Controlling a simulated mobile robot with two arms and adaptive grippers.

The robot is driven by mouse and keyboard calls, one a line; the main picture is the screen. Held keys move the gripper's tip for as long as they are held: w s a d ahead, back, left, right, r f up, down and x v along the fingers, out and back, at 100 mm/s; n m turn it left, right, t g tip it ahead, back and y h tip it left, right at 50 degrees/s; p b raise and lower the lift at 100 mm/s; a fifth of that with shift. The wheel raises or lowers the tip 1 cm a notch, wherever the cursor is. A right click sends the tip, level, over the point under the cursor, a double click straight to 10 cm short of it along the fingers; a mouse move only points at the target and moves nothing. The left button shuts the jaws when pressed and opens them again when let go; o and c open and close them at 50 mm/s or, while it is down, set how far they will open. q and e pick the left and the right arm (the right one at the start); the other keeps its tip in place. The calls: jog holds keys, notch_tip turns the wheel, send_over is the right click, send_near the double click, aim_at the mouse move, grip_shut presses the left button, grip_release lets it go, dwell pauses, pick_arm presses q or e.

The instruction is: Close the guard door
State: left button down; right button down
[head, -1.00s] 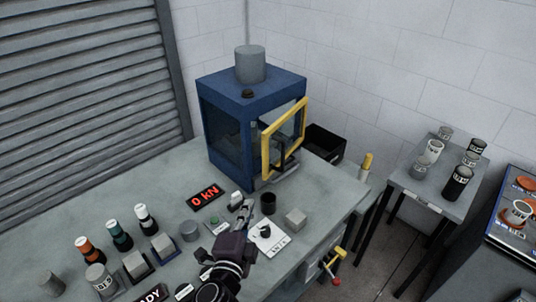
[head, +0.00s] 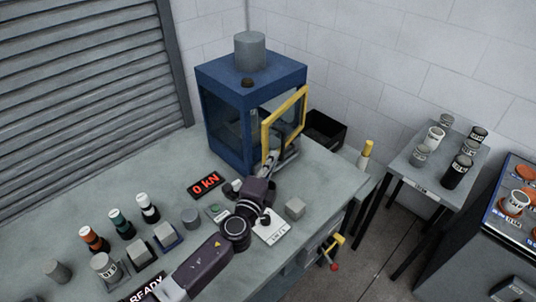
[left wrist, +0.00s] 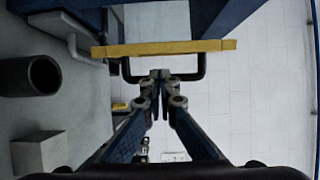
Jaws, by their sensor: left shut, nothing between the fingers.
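The guard door (head: 266,139) is a yellow-framed clear panel on the blue press cabinet (head: 226,128). It stands open, swung out from the cabinet front. In the left wrist view the door's yellow edge (left wrist: 165,48) crosses the upper middle, with a black bar handle (left wrist: 203,67) on it. My left gripper (head: 288,154) reaches up to the lower part of the door. Its fingers (left wrist: 160,75) are shut and empty, and their tips overlap the handle in the wrist view. I cannot tell whether they touch it. My right gripper is not in view.
A grey block (head: 295,208) and a white card (head: 269,228) lie on the bench near my arm. A red display (head: 206,184) and several bottles stand to the left. A black bin (head: 325,130) is behind the door. A dark cylinder (left wrist: 28,76) shows in the wrist view.

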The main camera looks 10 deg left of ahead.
pick_arm(q)
jog(key=shift+w+a, duration=0.35)
jog(key=shift+a, duration=0.4)
